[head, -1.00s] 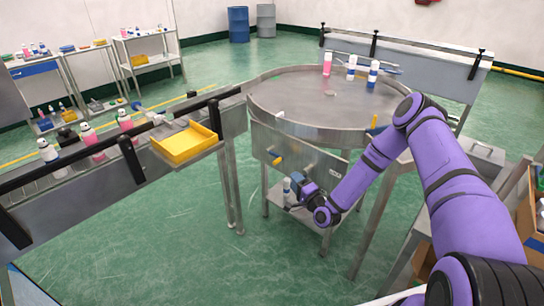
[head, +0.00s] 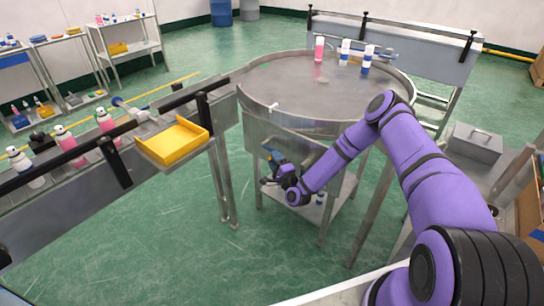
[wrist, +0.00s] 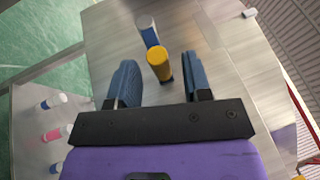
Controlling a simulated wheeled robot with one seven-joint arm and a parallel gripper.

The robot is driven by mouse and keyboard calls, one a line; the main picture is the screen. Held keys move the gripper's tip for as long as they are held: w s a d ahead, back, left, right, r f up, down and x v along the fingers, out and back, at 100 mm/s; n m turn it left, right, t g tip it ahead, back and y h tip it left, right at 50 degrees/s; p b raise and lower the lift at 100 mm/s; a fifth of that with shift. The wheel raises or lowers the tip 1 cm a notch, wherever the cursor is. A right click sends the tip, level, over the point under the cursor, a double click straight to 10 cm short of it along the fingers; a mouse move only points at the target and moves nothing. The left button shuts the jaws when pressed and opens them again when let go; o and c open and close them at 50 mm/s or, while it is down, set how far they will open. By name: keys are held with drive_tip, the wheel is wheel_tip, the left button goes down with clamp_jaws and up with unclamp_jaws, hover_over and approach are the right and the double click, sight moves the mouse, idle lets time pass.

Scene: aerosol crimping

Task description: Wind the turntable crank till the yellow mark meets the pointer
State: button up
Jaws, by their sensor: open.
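The turntable (head: 290,80) is a round steel table with a steel front panel (wrist: 225,60). The yellow crank knob (wrist: 160,63) stands out from that panel in the wrist view. My gripper (wrist: 162,75) is open, its two blue fingers on either side of the knob with gaps showing. In the head view my gripper (head: 270,157) is at the panel and hides the crank. A grey-topped peg (wrist: 147,27) is just beyond the knob; I cannot tell what it is. A small white piece, perhaps the pointer (head: 273,106), is at the rim. The yellow mark is not visible now.
Several bottles, among them a pink one (head: 319,48), stand on the turntable. A yellow tray (head: 172,142) and a railed conveyor (head: 70,190) are on the left. A lower shelf (wrist: 30,125) holds bottles. A grey box (head: 474,143) is at right.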

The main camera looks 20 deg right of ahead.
sight(268, 149)
drive_tip(key=shift+x, duration=1.15)
clamp_jaws()
drive_tip(key=shift+r, duration=0.2)
